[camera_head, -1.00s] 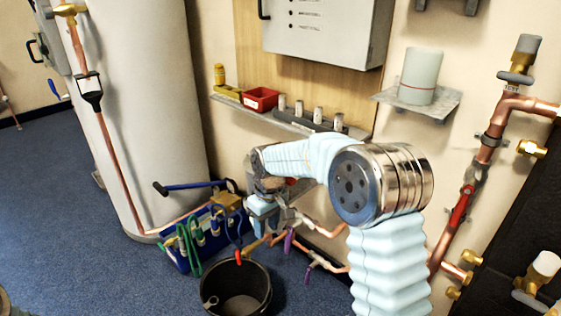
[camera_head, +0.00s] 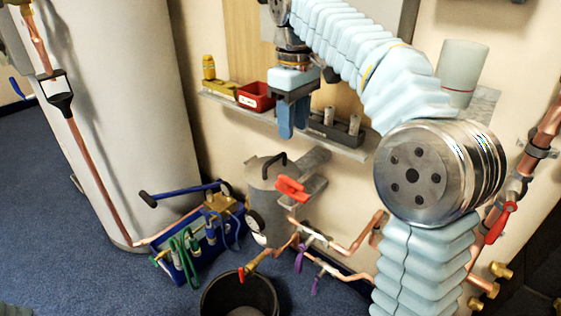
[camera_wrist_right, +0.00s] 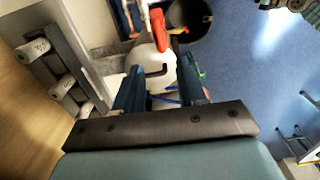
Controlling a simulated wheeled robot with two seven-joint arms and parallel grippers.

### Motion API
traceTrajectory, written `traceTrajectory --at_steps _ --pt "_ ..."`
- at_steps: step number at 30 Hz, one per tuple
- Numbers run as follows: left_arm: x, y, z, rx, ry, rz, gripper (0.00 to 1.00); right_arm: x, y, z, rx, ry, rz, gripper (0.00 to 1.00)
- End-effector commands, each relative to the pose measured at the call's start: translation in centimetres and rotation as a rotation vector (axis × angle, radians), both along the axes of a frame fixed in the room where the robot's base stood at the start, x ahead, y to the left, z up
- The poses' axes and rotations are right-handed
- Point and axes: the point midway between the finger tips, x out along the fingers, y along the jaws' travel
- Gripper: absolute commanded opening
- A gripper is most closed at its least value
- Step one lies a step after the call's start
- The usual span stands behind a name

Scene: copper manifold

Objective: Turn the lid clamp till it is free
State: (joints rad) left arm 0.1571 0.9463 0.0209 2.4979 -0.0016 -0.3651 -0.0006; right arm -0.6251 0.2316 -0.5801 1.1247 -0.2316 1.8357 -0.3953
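A grey canister (camera_head: 268,205) stands low by the wall, with a black handle (camera_head: 270,163) on its lid. The red lid clamp (camera_head: 291,188) sits at the right side of the lid. In the right wrist view the red clamp (camera_wrist_right: 158,28) shows beyond my fingers, beside the pale lid (camera_wrist_right: 152,75) and its dark handle. My right gripper (camera_head: 293,132) points down above the canister, apart from the clamp. It is open, and its two blue fingers (camera_wrist_right: 160,75) show a gap with nothing held. My left gripper is out of view.
A wall shelf with a red bin (camera_head: 256,97) and a dark rack (camera_head: 336,128) is close beside my right gripper. Copper pipes (camera_head: 345,245) run right of the canister. A black bucket (camera_head: 240,296) and a blue tool box (camera_head: 205,240) stand on the floor.

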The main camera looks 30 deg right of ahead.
Motion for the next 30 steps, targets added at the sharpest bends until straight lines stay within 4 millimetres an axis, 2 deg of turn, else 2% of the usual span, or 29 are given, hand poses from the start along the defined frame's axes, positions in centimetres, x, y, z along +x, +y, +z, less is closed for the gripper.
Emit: traceTrajectory --at_steps 5,15,21,25,30 --pt "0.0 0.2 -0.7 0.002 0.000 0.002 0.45 -0.2 0.0 -1.3 0.001 0.001 0.002 0.40" --pt "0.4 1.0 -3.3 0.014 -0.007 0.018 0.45 -0.2 0.0 -8.9 0.001 0.001 0.002 0.40" --pt "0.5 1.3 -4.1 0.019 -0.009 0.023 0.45 -0.2 0.0 -12.2 0.000 0.000 0.002 0.40" --pt "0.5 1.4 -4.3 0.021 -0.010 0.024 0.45 -0.1 0.0 -13.3 -0.001 -0.001 0.001 0.40" --pt "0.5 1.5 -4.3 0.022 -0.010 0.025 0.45 -0.1 0.0 -13.7 -0.001 -0.001 0.001 0.40"
